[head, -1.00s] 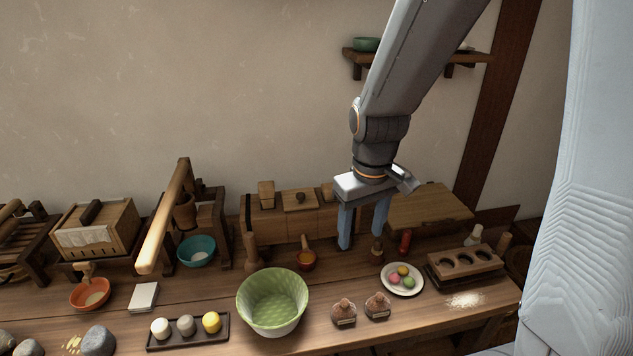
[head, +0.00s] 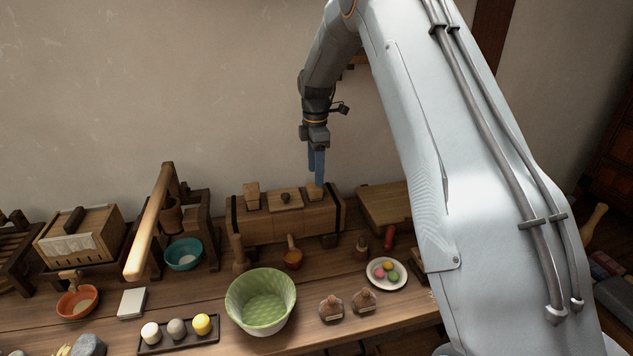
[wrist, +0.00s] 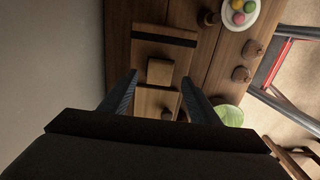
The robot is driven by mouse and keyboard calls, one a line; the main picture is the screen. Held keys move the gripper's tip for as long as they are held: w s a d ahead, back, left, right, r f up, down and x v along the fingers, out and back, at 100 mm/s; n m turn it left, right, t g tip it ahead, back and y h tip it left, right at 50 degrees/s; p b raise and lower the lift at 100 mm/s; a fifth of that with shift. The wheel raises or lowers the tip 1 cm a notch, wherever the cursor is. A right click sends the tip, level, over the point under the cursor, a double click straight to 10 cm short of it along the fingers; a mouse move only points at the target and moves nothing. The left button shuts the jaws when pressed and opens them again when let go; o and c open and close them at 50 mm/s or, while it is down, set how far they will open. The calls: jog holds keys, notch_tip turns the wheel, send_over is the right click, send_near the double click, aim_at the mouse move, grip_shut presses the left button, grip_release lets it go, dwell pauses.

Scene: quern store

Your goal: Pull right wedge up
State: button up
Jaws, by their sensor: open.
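A long wooden box (head: 268,226) with dark end bands stands at the back of the bench against the wall. The right wedge (head: 314,195) is a small wooden block in its top at the right end. The left wedge (head: 252,190) stands at the other end, with a knobbed lid (head: 285,201) between them. My gripper (head: 318,181) is open, pointing down, with its blue fingers just over the right wedge. In the wrist view the right wedge (wrist: 160,72) lies between the two fingertips (wrist: 160,77), with space on both sides. I cannot tell whether the tips reach below its top.
A green bowl (head: 261,302), a plate of coloured sweets (head: 386,273) and a small ladle (head: 292,256) are in front of the box. A wooden lever press (head: 150,225) stands to the left. A low wooden board (head: 385,205) lies to the right.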

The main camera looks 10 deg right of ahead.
jog(key=shift+f+p, duration=0.7)
jog(key=shift+f, duration=1.8)
grip_shut()
jog(key=shift+r, duration=1.7)
grip_release()
jog(key=shift+r, duration=0.1)
notch_tip(320, 180, up, 8)
jog(key=b, duration=0.2)
jog(key=shift+f, duration=0.2)
